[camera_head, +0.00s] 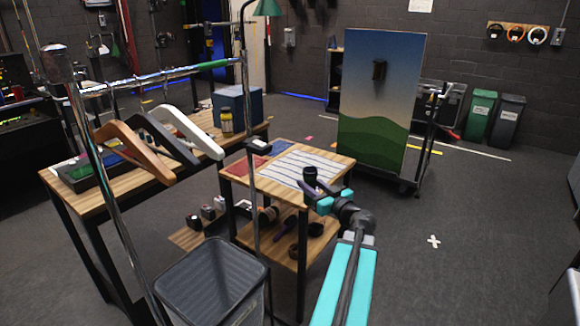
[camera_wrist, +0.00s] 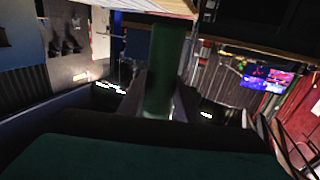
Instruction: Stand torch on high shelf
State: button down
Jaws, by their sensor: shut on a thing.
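My gripper (camera_head: 321,192) is at the front right corner of the small two-level wooden table, near the height of its top shelf (camera_head: 240,170). In the wrist view its fingers (camera_wrist: 158,105) are shut on a dark green cylinder, which looks like the torch (camera_wrist: 165,68). In the head view a dark round head (camera_head: 310,173) shows above the fingers, seemingly the torch's upper end, roughly upright. Its lower part is hidden by the gripper. I cannot tell whether it touches the top shelf. A wooden edge (camera_wrist: 165,7) shows close to it in the wrist view.
A striped cloth (camera_head: 291,170) and red and blue pieces cover much of the top shelf. The lower shelf (camera_head: 290,255) holds several dark items. A rail with hangers (camera_head: 135,150) and a grey bin (camera_head: 210,285) stand at left.

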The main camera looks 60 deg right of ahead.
jog(key=shift+s+d+r, duration=0.1)
jog(key=shift+s+d, duration=0.15)
jog(key=shift+s, duration=0.05)
jog(key=shift+w+d, duration=0.15)
jog(key=shift+w, duration=0.15)
jog(key=a+f+p+x, duration=0.1)
jog(key=p+x, duration=0.3)
jog(key=x, duration=1)
jog(key=shift+w+f, duration=0.15)
jog(key=shift+f, duration=0.05)
